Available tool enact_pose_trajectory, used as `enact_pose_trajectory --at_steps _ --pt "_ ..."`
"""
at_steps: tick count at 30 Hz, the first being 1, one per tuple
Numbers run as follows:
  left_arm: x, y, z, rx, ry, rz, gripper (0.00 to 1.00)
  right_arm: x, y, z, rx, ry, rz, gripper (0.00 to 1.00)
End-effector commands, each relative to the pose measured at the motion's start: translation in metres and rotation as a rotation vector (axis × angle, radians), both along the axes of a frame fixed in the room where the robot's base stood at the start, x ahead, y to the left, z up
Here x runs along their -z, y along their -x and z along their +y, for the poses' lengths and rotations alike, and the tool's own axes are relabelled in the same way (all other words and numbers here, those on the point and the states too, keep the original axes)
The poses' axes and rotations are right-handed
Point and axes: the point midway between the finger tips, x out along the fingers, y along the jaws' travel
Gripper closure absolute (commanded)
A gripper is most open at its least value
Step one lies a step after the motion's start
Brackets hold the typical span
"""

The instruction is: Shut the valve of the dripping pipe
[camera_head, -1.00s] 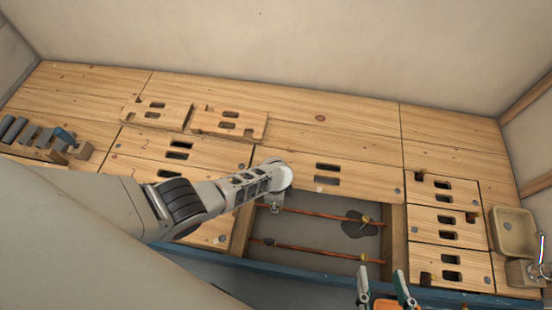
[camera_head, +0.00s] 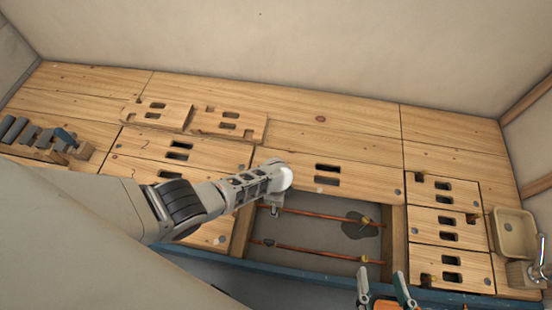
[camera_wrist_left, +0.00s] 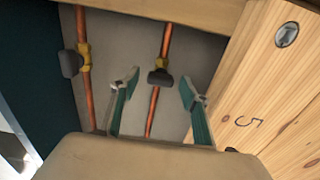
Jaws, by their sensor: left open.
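Two copper pipes run through an open floor bay: the back pipe (camera_head: 322,215) and the front pipe (camera_head: 315,250). A dark wet patch (camera_head: 354,230) lies under the back pipe near its brass fitting (camera_head: 366,221). In the left wrist view, each pipe carries a yellow-bodied valve with a dark handle: the back valve (camera_wrist_left: 159,76) and the front valve (camera_wrist_left: 70,62). My left gripper (camera_wrist_left: 160,82) is open, its teal fingers on either side of the back pipe near that valve. My wrist partly hides it in the head view. My right gripper (camera_head: 382,282) is open at the booth's front edge.
A blue front edge (camera_head: 330,280) borders the bay. A wooden tray (camera_head: 514,233) stands at the right, dark tools (camera_head: 35,135) at the left.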

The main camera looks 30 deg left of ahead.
Motion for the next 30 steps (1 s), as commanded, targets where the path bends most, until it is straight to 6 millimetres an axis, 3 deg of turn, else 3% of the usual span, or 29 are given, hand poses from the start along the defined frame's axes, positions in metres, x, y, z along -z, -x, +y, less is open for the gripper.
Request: enact_pose_trajectory --at_steps 14,30 --pt "-0.033 0.0 0.0 -0.001 0.001 -0.002 0.54 0.0 0.0 0.0 -0.002 0.002 -0.002 0.6" --pt "-0.105 0.0 -0.001 0.0 0.002 -0.001 0.54 0.0 0.0 0.0 -0.002 0.002 -0.002 0.6"
